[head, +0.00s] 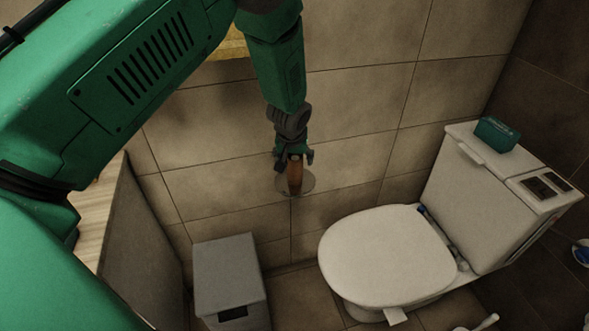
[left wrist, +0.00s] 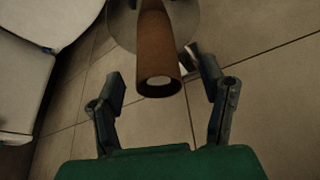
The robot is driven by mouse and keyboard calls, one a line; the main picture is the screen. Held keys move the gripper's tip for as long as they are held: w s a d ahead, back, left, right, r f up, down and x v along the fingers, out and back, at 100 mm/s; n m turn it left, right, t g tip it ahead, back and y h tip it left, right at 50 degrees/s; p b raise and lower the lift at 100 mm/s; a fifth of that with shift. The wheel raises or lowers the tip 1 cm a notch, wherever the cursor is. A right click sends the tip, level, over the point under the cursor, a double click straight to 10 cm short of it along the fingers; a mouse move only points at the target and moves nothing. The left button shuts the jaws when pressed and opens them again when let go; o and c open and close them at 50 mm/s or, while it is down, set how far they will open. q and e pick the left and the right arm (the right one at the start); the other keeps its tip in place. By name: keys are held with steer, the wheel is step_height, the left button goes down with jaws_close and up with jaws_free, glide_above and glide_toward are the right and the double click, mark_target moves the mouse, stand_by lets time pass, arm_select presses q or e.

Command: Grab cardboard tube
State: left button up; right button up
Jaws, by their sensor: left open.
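The brown cardboard tube (head: 295,177) is at the tiled wall, in front of a round plate-like holder (head: 308,183). In the left wrist view the tube (left wrist: 157,50) points its near open end toward my palm, with the round holder (left wrist: 190,20) behind it. My left gripper (head: 294,158) is open, with its fingers on either side of the tube's near end. In the left wrist view the left gripper (left wrist: 160,85) shows gaps between both fingers and the tube. My right gripper is not in view.
A white toilet (head: 390,250) with a closed lid stands at the right, with a green box (head: 497,134) on its tank. A grey bin (head: 228,275) stands below. A wooden-topped counter (head: 100,215) is at the left. The wall around the holder is clear.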

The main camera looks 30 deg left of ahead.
arm_select(q)
steer(key=x, duration=0.3)
steer(key=shift+w+d, duration=0.1)
steer(key=shift+d, duration=0.15)
steer(key=shift+a+r, duration=0.1)
steer(key=shift+a, duration=0.2)
steer(key=c, duration=0.8)
steer(key=shift+d, duration=0.15)
